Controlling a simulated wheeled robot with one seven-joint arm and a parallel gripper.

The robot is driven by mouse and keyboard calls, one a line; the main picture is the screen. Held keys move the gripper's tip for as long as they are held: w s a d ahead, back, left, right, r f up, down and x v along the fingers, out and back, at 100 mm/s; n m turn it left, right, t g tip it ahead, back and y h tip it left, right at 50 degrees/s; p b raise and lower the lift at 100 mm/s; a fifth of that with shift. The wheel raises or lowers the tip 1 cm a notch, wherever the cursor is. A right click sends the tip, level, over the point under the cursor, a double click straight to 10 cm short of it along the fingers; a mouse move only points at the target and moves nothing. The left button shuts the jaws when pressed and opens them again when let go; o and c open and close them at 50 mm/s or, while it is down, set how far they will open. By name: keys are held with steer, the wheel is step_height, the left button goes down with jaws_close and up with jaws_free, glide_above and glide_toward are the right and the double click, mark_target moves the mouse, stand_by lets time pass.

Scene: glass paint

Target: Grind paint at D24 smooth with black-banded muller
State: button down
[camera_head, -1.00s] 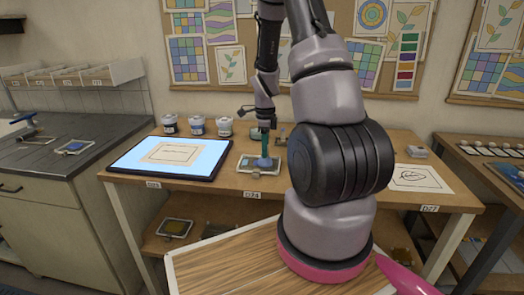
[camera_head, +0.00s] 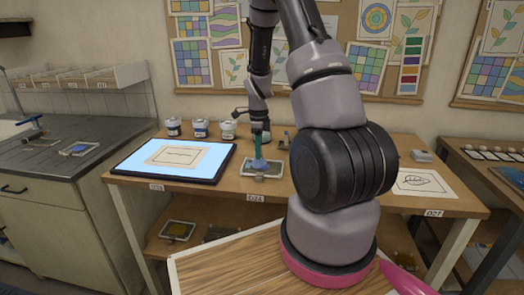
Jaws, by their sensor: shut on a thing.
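A small framed grinding slab (camera_head: 277,174) lies on the wooden worktable above the D24 label (camera_head: 255,198). A muller (camera_head: 259,163) with a blue foot and a teal-looking handle stands on the slab. My gripper (camera_head: 259,139) points down and is shut on the muller's handle from above. The foot appears to touch the slab. The paint under the foot is mostly hidden, and its smoothness cannot be made out. The band on this muller is too small or covered to tell its colour.
A lit light panel (camera_head: 130,168) with a paper drawing lies left of the slab. Several paint jars (camera_head: 200,129) stand behind it. Small items stand just right of the slab, close to my arm. A drawing sheet (camera_head: 423,183) lies at the table's right end.

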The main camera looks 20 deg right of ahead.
mark_target(268, 167)
steer(key=shift+s+a, duration=0.3)
steer(key=shift+a, duration=0.3)
steer(key=shift+s+d+f, duration=0.1)
steer(key=shift+s+d, duration=0.1)
steer(key=shift+s, duration=0.55)
steer(key=shift+s+d, duration=0.8)
steer(key=shift+d, duration=0.1)
steer(key=shift+w+d, duration=0.4)
steer(key=shift+d, duration=0.35)
steer(key=shift+w, duration=1)
steer(key=shift+w+a, duration=0.25)
steer(key=shift+a, duration=0.3)
steer(key=shift+w+a, duration=0.2)
steer(key=shift+a, duration=0.3)
steer(key=shift+s+a, duration=0.3)
steer(key=shift+a, duration=0.5)
steer(key=shift+s+d, duration=0.15)
steer(key=shift+s, duration=0.6)
steer(key=shift+s+d, duration=0.55)
steer(key=shift+d, duration=0.3)
steer(key=shift+w+d, duration=0.15)
steer(key=shift+d, duration=0.75)
